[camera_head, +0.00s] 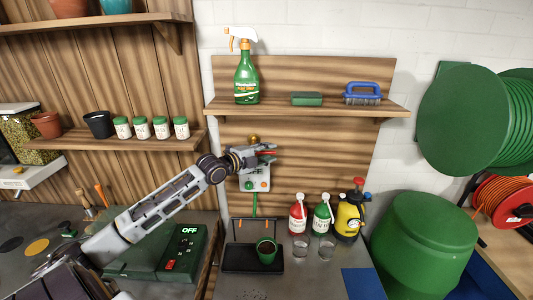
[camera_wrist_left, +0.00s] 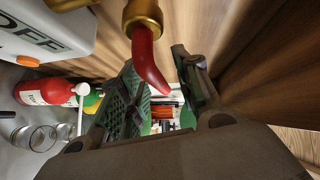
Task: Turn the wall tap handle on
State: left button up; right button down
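The wall tap has a brass body (camera_wrist_left: 143,14) and a curved red handle (camera_wrist_left: 148,60) in the left wrist view. In the head view a bit of brass (camera_head: 254,139) shows just above my gripper. My left gripper (camera_head: 268,151) is at the tap, in front of the wooden wall panel. Its two fingers stand apart on either side of the red handle in the left wrist view, and the handle's tip reaches down between them. I see no clear contact with either finger. My right gripper is in neither view.
A white box (camera_head: 256,183) marked OFF sits just below the tap and close to my gripper. A shelf (camera_head: 300,106) with a spray bottle (camera_head: 246,75) is above. Below are a black tray (camera_head: 238,267) with a green cup (camera_head: 266,251) and several bottles.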

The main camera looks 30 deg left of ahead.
pick_arm(q)
jog(key=shift+c, duration=0.2)
grip_shut()
dwell(0.4)
